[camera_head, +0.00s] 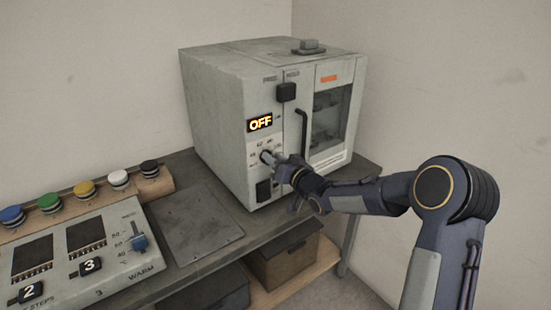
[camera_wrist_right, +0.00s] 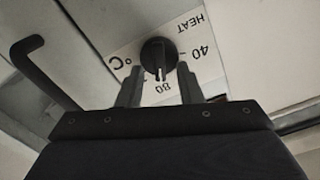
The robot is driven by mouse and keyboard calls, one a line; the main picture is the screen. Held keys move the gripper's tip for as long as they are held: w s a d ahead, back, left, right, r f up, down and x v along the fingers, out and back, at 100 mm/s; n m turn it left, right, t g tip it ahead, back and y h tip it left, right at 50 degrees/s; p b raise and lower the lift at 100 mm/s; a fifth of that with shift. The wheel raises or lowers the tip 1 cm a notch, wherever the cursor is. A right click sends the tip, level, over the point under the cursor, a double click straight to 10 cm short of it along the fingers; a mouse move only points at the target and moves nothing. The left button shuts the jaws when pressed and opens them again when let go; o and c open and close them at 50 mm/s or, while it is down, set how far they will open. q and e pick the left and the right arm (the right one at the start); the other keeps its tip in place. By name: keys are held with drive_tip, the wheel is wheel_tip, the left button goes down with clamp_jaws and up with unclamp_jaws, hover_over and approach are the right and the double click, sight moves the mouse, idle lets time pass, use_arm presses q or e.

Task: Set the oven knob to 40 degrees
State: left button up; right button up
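The oven (camera_head: 225,110) is a grey box on the bench, and its lit display (camera_head: 260,124) reads "OFF". The round black oven knob (camera_wrist_right: 158,55) shows in the right wrist view on a white dial plate (camera_wrist_right: 205,45) marked "HEAT", "40", "80" and "°C", seen upside down. A pale mark on the knob points down in that picture, near the "80". My right gripper (camera_head: 272,158) is at the knob on the oven front. Its two fingers (camera_wrist_right: 159,76) are apart, one at each side of the knob; contact is not clear. My left gripper is not in view.
A black oven handle (camera_head: 302,135) stands out right of the knob; it also shows in the wrist view (camera_wrist_right: 33,70). A black block (camera_head: 286,92) sits above. A control panel (camera_head: 118,268) and several coloured buttons are at the left. A flat plate (camera_head: 195,222) lies between.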

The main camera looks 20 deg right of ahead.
clamp_jaws()
drive_tip(key=n+b, duration=0.5)
drive_tip(key=n, duration=0.1)
drive_tip(key=a+n+b, duration=0.1)
drive_tip(key=n+b, duration=1)
drive_tip(key=b, duration=0.1)
drive_tip(key=shift+s+a+f+n, duration=0.15)
drive_tip(key=shift+s+f+n, duration=0.1)
drive_tip(key=shift+f+n, duration=0.15)
idle(0.7)
unclamp_jaws()
